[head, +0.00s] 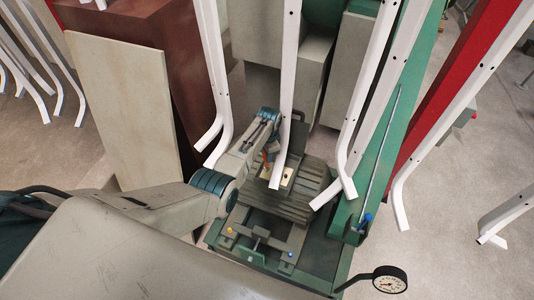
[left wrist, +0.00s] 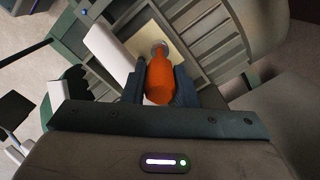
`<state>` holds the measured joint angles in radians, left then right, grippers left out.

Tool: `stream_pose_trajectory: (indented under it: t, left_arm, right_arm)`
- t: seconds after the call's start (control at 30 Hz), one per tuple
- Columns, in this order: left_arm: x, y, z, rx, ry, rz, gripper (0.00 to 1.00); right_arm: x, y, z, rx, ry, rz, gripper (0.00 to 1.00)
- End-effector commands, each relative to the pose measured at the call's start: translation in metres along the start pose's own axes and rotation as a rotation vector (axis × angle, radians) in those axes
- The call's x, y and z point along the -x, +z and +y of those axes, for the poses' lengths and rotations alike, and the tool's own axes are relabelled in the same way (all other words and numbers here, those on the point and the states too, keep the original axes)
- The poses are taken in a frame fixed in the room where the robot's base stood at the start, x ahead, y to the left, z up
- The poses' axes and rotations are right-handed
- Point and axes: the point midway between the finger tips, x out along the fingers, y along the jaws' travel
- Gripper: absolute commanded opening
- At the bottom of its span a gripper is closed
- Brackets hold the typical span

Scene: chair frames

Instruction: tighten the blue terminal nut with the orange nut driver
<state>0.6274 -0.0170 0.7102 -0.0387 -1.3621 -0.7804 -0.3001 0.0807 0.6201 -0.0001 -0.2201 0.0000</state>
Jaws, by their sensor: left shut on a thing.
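My left gripper (head: 271,150) is over the grey slotted machine bed, partly hidden in the head view by a hanging white tube. It is shut on the orange nut driver (left wrist: 160,80), which also shows as a small orange patch in the head view (head: 267,160). In the left wrist view the driver points at a round silver part (left wrist: 160,47) on a cream plate (left wrist: 168,37). I cannot tell whether its tip touches anything. I cannot make out a blue terminal nut there. A small blue knob (head: 290,254) sits on the front fixture. My right gripper is not in view.
Several white bent tubes (head: 361,110) hang around my left arm, close to it. A tan panel (head: 128,105) leans at left. A blue-ended rod (head: 368,217) lies on the green machine (head: 398,117). Open floor is at right.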

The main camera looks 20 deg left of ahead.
Motion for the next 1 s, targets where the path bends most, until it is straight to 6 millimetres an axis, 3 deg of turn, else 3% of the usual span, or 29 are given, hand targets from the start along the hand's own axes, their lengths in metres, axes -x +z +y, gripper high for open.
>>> stream_pose_trajectory:
  t: [0.67, 0.77, 1.0]
  left_arm:
    - [-0.0112, -0.0006, -0.0004, -0.003, -0.001, 0.001, 0.0]
    - [-0.0115, -0.0005, 0.0001, -0.144, -0.005, 0.001, 0.0]
    - [-0.0115, -0.0002, 0.0003, -0.664, -0.024, 0.0, 0.0]
  right_arm:
    - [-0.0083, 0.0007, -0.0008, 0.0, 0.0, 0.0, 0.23]
    - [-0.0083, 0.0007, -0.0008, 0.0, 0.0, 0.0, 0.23]
    - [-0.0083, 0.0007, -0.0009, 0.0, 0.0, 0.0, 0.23]
